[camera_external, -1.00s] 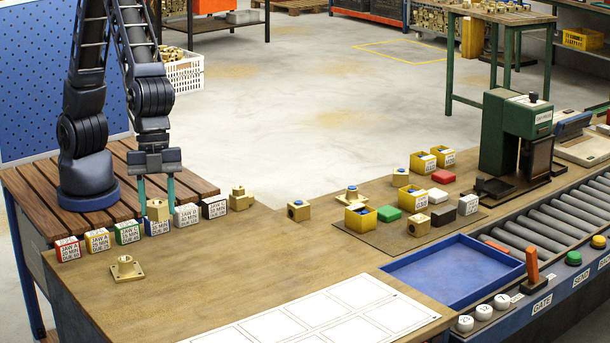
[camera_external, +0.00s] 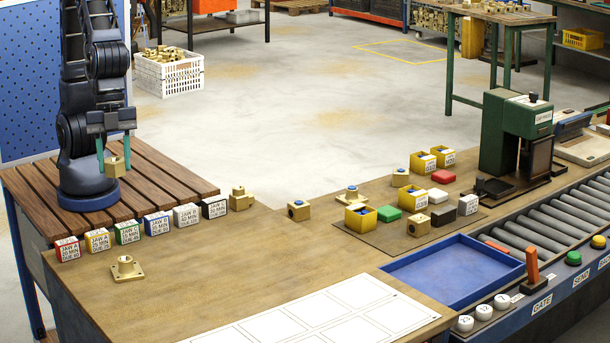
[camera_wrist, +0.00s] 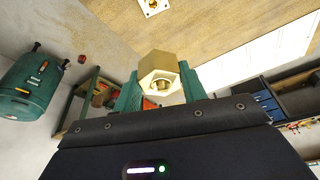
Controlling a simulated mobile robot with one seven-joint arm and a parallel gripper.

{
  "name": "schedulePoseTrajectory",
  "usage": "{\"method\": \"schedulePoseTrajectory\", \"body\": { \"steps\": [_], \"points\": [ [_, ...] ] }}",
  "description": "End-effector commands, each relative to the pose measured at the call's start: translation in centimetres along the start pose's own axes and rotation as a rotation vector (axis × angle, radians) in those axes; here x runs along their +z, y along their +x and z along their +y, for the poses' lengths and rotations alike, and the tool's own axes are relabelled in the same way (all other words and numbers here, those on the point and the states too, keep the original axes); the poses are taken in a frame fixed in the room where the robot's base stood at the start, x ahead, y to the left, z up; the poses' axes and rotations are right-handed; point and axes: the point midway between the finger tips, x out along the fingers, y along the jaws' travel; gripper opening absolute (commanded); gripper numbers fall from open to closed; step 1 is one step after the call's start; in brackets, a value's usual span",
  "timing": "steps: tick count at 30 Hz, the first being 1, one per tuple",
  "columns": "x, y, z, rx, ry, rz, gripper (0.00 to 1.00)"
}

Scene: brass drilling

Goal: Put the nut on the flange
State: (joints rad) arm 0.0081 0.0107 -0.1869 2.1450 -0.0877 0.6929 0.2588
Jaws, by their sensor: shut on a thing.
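My gripper (camera_external: 116,160) is shut on a brass hex nut (camera_external: 115,167) and holds it in the air above the slatted wooden platform, behind the row of jaw boxes. In the wrist view the nut (camera_wrist: 162,77) sits between the green fingertips, its bore facing the camera. The brass flange (camera_external: 127,269), a square plate with a raised round neck, lies on the front left of the wooden bench, in front of the jaw boxes. The flange also shows at the top of the wrist view (camera_wrist: 153,5). The nut is well apart from the flange.
A row of labelled jaw boxes (camera_external: 127,233) stands between the slatted platform (camera_external: 185,183) and the flange. Another brass part (camera_external: 241,199) is at the row's right end. A white gridded sheet (camera_external: 310,318) lies at the front. Bench around the flange is clear.

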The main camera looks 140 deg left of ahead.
Motion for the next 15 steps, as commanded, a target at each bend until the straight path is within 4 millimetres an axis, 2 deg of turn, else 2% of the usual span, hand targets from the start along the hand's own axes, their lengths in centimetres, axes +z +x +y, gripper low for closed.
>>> {"method": "schedulePoseTrajectory", "body": {
  "steps": [5, 15],
  "points": [
    [0.9, 2.0, 0.1, 0.001, -0.003, -0.003, 0.06],
    [3.0, 8.9, 0.1, 0.001, -0.003, -0.004, 0.06]
  ]
}}
